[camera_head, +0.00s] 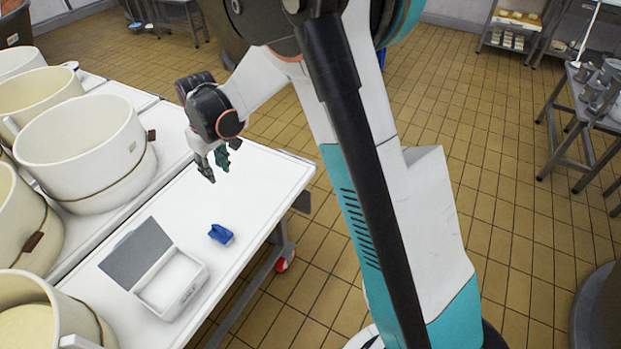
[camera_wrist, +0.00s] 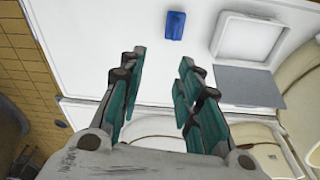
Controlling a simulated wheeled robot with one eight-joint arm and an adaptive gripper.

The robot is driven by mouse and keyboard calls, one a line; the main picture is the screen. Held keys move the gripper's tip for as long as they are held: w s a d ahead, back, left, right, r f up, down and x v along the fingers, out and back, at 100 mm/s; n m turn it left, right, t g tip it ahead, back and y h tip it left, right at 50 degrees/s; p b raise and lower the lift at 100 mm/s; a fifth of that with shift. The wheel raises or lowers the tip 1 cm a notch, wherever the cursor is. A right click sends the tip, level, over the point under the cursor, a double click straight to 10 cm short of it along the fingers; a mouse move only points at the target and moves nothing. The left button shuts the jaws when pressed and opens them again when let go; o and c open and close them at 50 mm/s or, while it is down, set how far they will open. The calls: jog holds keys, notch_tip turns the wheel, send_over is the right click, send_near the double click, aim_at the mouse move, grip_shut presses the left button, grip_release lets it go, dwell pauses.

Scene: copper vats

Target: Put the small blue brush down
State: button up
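The small blue brush (camera_head: 221,234) lies on the white table (camera_head: 262,172), to the right of an open white box. It also shows in the wrist view (camera_wrist: 175,25), lying on the white surface beyond my fingertips. My gripper (camera_head: 213,163) is above the far part of the table, apart from the brush. In the wrist view my gripper (camera_wrist: 160,82) has its two teal fingers spread, with only bare white table between them. It holds nothing.
Several large cream vats (camera_head: 85,150) stand along the left. The table is clear around the brush and below my gripper.

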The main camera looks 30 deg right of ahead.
jog(key=s+d+r+m+t, duration=0.3)
jog(key=s+d+r, duration=0.5)
jog(key=s+r, duration=0.6)
jog(key=s+d+r+m+t, duration=0.1)
jog(key=s+d, duration=0.2)
jog(key=s, duration=0.4)
jog(key=s+d+r+m+t, duration=0.1)
jog(key=s+d, duration=0.2)
jog(key=s, duration=0.5)
jog(key=shift+d+t+h, duration=0.15)
jog(key=shift+t+h, duration=0.15)
jog(key=shift+o, duration=0.6)
